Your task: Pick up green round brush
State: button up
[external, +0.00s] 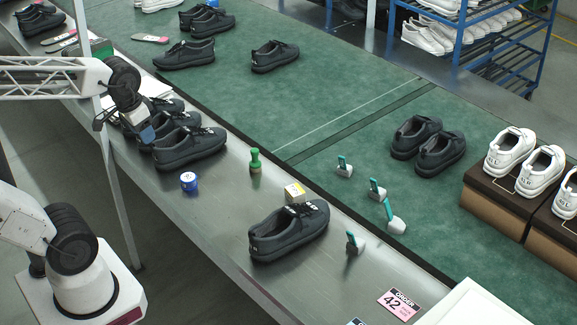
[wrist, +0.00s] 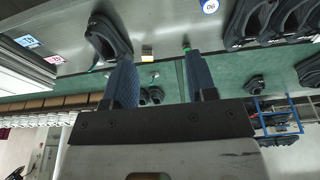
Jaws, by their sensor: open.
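The green round brush (external: 255,161) stands upright on the metal bench, between the row of black shoes and the single black shoe. In the wrist view, its green top (wrist: 187,49) shows near the tip of the right finger, with the rest hard to make out. My gripper (external: 146,132) is over the black shoes at the left, well to the left of the brush. In the wrist view, my gripper (wrist: 158,58) has its two blue textured fingers wide apart, with nothing held between them.
A blue round tin (external: 188,182) and a yellow-white box (external: 294,193) stand near the brush. A black shoe (external: 290,232) is to its right; black shoes (external: 190,147) are to its left. Several teal-handled brushes (external: 376,190) stand farther right. An order card (external: 398,304) lies at front right.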

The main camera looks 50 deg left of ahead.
jog(key=shift+o, duration=0.4)
jog(key=shift+w, duration=0.1)
jog(key=m+g+y, duration=0.2)
jog(key=m+g, duration=0.1)
jog(key=m, duration=1.2)
send_over(254, 149)
jog(key=f, duration=2.4)
jog(key=shift+s+d+f, duration=0.1)
jog(key=shift+s+d, duration=0.2)
jog(key=shift+w+f+m, duration=0.3)
jog(key=shift+f, duration=0.15)
